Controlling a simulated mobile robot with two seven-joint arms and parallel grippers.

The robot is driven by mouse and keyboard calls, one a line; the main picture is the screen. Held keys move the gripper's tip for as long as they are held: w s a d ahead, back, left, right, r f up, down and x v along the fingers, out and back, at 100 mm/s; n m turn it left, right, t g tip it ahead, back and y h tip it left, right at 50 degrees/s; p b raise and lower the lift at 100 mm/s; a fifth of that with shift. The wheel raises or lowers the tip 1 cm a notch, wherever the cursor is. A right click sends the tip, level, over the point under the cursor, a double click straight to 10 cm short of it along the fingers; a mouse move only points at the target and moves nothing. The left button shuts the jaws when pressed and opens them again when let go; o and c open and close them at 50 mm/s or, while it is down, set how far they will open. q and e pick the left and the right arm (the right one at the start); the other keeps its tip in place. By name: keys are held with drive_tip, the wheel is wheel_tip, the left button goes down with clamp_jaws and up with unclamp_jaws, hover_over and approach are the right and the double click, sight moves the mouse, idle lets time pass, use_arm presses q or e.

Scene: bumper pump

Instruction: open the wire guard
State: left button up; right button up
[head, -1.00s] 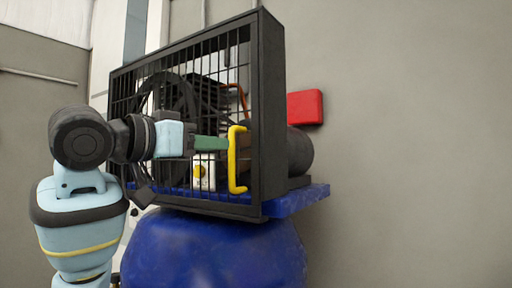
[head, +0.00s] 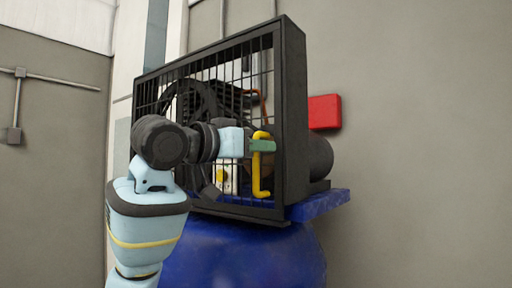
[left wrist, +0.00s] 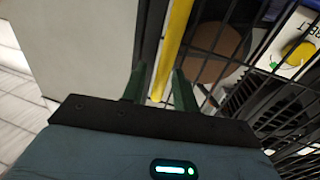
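The wire guard (head: 291,110) is a black frame with a dark wire mesh on the front of the pump, and it looks shut. Its yellow handle (head: 257,180) stands upright near the guard's right edge. My left gripper (head: 264,145) reaches the upper half of the handle from the left, its green fingers overlapping it in the head view. My right gripper is not in view.
The blue tank (head: 240,255) and its blue platform (head: 318,205) are below the guard. A red box (head: 324,111) is on the wall behind. Behind the mesh are a dark wheel and a white box with a yellow button (left wrist: 298,53). The right side is bare wall.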

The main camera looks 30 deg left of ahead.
use_arm(q)
drive_tip(key=shift+c, duration=0.3)
clamp_jaws()
drive_tip(key=shift+s, duration=0.15)
